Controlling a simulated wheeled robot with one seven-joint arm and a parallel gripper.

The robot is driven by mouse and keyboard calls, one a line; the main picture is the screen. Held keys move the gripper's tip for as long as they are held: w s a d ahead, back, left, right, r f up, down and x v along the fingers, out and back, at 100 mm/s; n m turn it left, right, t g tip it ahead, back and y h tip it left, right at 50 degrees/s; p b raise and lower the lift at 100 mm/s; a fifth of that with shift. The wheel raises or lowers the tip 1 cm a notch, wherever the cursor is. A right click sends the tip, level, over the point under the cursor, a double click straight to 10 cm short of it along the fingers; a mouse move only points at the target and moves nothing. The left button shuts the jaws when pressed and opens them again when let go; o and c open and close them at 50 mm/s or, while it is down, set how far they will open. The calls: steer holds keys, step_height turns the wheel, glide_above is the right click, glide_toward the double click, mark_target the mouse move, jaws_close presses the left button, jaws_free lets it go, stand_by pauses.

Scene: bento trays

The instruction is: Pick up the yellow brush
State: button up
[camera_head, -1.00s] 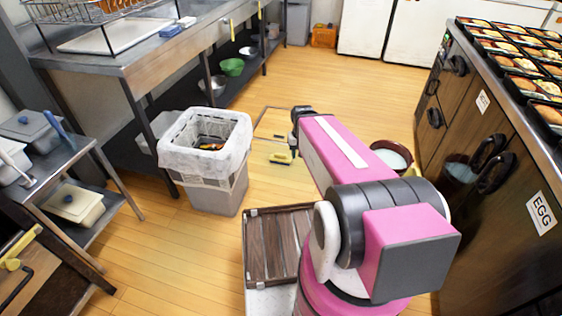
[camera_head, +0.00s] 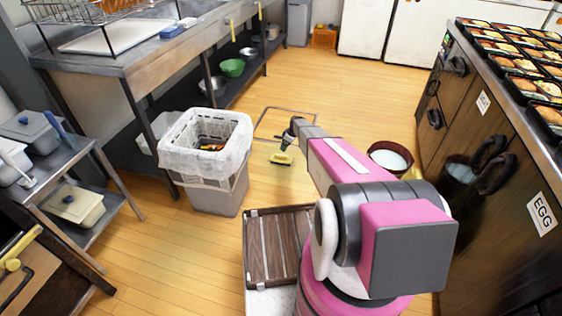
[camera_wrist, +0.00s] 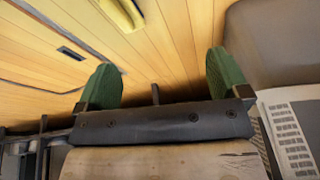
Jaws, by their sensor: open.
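The yellow brush (camera_head: 281,158) lies on the wooden floor, to the right of the waste bin. Part of something yellow, likely the same brush, shows at the top edge of the wrist view (camera_wrist: 121,12), cut off by the frame. My gripper (camera_wrist: 162,62) shows two green fingers spread wide apart with nothing between them. In the head view my gripper (camera_head: 291,132) is small and dark at the arm's end, close above the brush. The brush lies beyond the fingertips in the wrist view, apart from them.
A white-lined waste bin (camera_head: 206,175) stands left of the brush. A round brown tub (camera_head: 390,153) with pale contents stands right of my arm. A metal counter (camera_head: 125,62) runs at left, and a cabinet (camera_head: 462,140) at right. Floor behind the brush is clear.

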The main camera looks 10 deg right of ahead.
mark_target(282, 155)
steer(key=w+f+n, duration=0.1)
steer(key=w+f, duration=0.2)
steer(key=w+d+f, duration=0.1)
steer(key=w+f, duration=0.2)
steer(key=w+f+n, duration=0.1)
steer(key=w+f, duration=0.2)
steer(key=f, duration=0.1)
steer(key=shift+w+d+n+t+y, duration=0.1)
steer(key=shift+d+n+t+y, duration=0.15)
steer(key=shift+n+t+y, duration=0.05)
steer(key=x, duration=1)
steer(key=shift+s+f, duration=0.25)
steer(key=shift+f, duration=0.05)
steer(key=c, duration=1.1)
